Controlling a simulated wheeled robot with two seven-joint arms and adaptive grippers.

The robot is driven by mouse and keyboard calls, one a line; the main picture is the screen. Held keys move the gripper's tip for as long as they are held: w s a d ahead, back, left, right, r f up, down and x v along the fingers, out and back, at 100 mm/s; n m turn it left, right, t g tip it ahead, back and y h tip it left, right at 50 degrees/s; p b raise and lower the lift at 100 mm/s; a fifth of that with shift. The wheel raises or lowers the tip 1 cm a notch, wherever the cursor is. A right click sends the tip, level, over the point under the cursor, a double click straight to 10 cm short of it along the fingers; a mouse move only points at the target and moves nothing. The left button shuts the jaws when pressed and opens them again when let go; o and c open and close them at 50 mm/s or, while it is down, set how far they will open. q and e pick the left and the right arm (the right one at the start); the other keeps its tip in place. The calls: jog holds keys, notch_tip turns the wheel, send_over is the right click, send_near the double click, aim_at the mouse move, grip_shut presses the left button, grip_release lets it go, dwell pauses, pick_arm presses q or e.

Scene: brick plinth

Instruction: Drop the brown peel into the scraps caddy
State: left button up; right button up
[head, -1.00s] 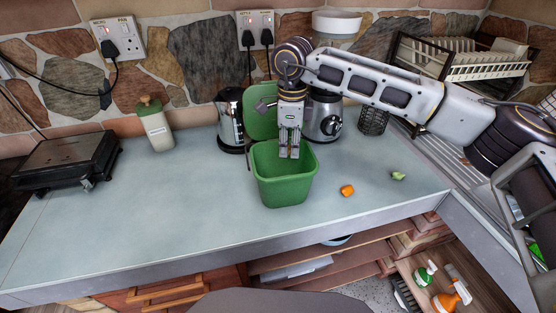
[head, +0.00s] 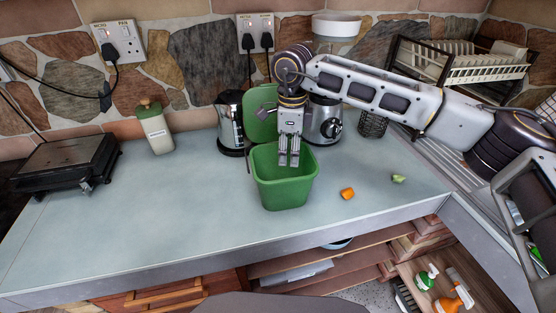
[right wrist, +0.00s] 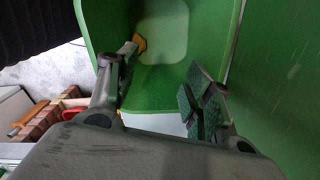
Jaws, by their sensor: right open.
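The green scraps caddy (head: 286,194) stands open on the worktop, its lid (head: 262,126) raised at the back. My right gripper (head: 289,161) points down into the caddy's mouth, its fingers apart. In the right wrist view, the open fingers (right wrist: 162,68) are over the green inside of the caddy, with nothing between them. A small brown-orange piece, seemingly the brown peel (right wrist: 140,43), shows inside the caddy beyond one fingertip, which partly hides it. I cannot tell whether it touches that finger. My left gripper is out of view.
An orange scrap (head: 347,193) and a pale green scrap (head: 398,179) lie on the worktop right of the caddy. A kettle (head: 230,122) and a silver appliance (head: 326,122) stand behind. A dark grill (head: 68,163) and a bottle (head: 155,128) are at left. The worktop's left middle is clear.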

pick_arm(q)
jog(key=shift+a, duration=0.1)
pick_arm(e)
jog(key=shift+r, duration=0.1)
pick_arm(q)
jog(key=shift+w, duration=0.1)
pick_arm(e)
notch_tip(320, 180, up, 12)
dwell(0.6)
dwell(0.7)
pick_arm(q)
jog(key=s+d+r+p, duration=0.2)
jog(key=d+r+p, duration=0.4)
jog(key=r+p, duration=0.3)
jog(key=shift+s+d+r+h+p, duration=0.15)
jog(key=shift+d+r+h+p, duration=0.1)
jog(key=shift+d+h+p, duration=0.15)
pick_arm(e)
notch_tip(320, 180, up, 10)
jog(key=shift+f, duration=0.2)
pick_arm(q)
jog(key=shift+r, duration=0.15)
pick_arm(e)
jog(key=shift+r, duration=0.2)
